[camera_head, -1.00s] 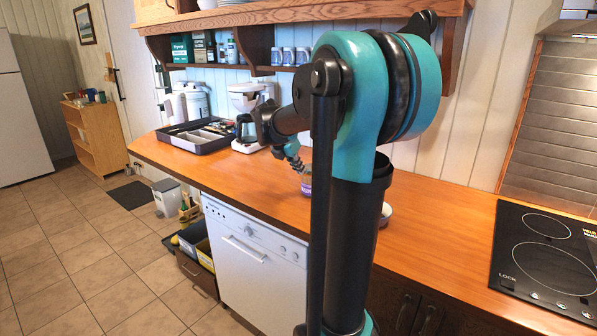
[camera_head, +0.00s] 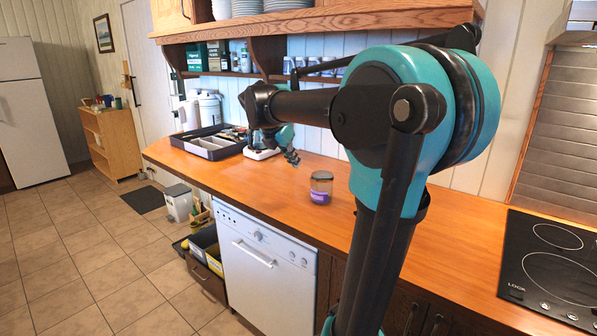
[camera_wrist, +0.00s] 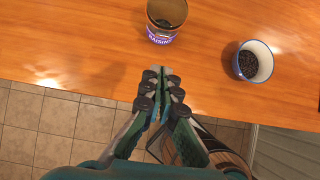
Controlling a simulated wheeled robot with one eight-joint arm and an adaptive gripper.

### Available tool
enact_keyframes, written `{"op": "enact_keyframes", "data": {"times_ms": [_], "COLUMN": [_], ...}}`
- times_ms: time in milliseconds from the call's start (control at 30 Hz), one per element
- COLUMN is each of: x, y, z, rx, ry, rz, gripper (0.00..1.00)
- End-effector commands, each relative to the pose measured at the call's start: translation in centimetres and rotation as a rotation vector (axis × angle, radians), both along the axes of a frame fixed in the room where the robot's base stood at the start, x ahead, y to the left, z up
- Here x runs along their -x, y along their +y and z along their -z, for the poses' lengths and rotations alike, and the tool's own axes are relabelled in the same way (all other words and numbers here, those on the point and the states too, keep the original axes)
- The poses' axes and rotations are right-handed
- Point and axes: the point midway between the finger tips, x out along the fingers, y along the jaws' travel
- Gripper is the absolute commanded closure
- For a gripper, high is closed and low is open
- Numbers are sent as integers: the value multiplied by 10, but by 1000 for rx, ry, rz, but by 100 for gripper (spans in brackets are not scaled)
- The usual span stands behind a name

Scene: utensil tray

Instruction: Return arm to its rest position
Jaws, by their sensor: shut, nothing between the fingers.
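My gripper (camera_head: 291,157) is above the wooden counter in the head view, to the left of a jar with a purple label. In the wrist view my gripper (camera_wrist: 161,92) has its fingers together with nothing between them. It hangs near the counter's front edge, with floor tiles showing below. My arm reaches out from the right, its upper link roughly level in the head view.
The jar (camera_head: 321,187) stands on the counter (camera_head: 430,235); it also shows in the wrist view (camera_wrist: 165,20) beside a cup of dark grains (camera_wrist: 252,62). A utensil tray (camera_head: 208,146) lies at the far left. A cooktop (camera_head: 550,270) is at right.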

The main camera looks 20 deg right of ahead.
Motion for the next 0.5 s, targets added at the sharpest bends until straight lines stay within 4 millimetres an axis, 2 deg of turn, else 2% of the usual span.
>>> {"op": "enact_keyframes", "data": {"times_ms": [133, 233, 367, 500], "x": [3, 9, 30, 64], "y": [4, 5, 9, 16], "z": [-8, 3, 43, 101], "rx": [-5, -41, -168, -363], "ry": [-3, -33, -128, -260], "rz": [6, 60, 245, 548], "gripper": [100, 100, 100, 100]}}
